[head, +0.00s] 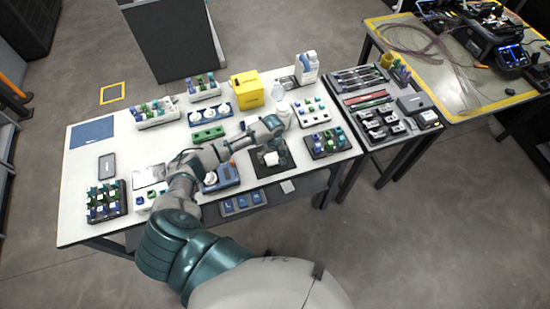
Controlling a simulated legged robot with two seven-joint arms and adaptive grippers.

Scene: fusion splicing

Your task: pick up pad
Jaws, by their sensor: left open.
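My left arm reaches across the white table (85,215) from the lower left. My left gripper (272,150) points down over a black mat (265,175) near the table's front edge. It is open, and its dark fingers are close around or just above a small white item (271,159) on the mat. I cannot tell whether they touch it. I cannot tell which white piece is the pad. My right gripper is not in view.
A blue device (222,178) stands left of the mat. A dark rack of vials (328,142) stands to its right. A yellow container (247,90), a white bottle (307,66) and a white jar (284,110) stand behind. A tool tray (400,143) is on the right.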

